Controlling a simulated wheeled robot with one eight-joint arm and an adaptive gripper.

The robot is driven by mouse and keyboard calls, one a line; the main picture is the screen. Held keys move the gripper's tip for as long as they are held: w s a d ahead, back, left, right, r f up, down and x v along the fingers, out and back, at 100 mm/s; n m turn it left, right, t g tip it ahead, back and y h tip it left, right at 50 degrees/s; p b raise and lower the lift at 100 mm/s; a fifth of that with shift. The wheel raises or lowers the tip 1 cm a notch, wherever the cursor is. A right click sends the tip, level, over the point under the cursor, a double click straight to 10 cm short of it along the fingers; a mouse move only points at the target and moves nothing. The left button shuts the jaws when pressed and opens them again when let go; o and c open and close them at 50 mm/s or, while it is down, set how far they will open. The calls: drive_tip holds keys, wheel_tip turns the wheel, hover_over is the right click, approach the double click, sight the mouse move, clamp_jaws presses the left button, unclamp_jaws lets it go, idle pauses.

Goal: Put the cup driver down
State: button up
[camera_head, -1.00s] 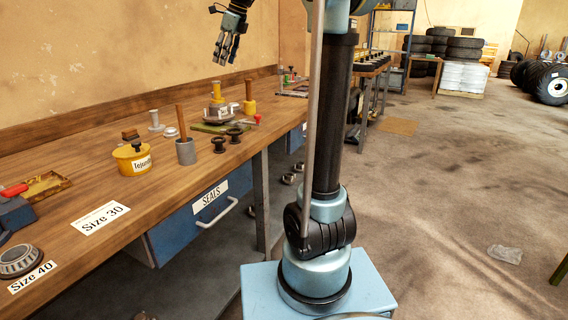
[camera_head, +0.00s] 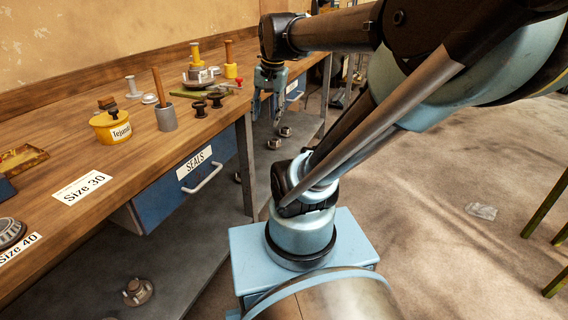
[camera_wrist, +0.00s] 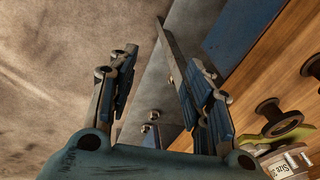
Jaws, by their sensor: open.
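My gripper (camera_head: 267,112) hangs pointing down just off the front edge of the workbench (camera_head: 85,225). Its fingers are apart, and in the wrist view (camera_wrist: 160,75) nothing is between them. I cannot tell for certain which tool is the cup driver. A grey cylinder with an upright wooden handle (camera_head: 166,118) stands on the bench, left of my gripper. A yellow-based tool with a wooden handle (camera_head: 231,70) stands farther back. A yellow-handled piece (camera_head: 196,56) stands on a stack of metal parts beside it. All are apart from my gripper.
Two dark spools (camera_head: 199,108) stand near the bench edge. A yellow tub (camera_head: 111,126) with a brush, a Size 30 label (camera_head: 82,188) and a pale metal stand (camera_head: 132,86) are farther left. The SEALS drawer (camera_head: 190,180) is under the top. Small metal parts (camera_head: 275,143) sit on the lower shelf.

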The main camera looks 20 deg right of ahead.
drive_tip(key=s+d+f+n+h, duration=0.1)
drive_tip(key=s+d+f+n, duration=0.2)
drive_tip(key=s+f+n, duration=0.3)
drive_tip(key=s+f, duration=0.3)
drive_tip(key=f, duration=0.4)
drive_tip(key=shift+s, duration=0.35)
drive_tip(key=shift+d, duration=0.1)
drive_tip(key=shift+w+f, duration=0.25)
drive_tip(key=shift+w, duration=0.2)
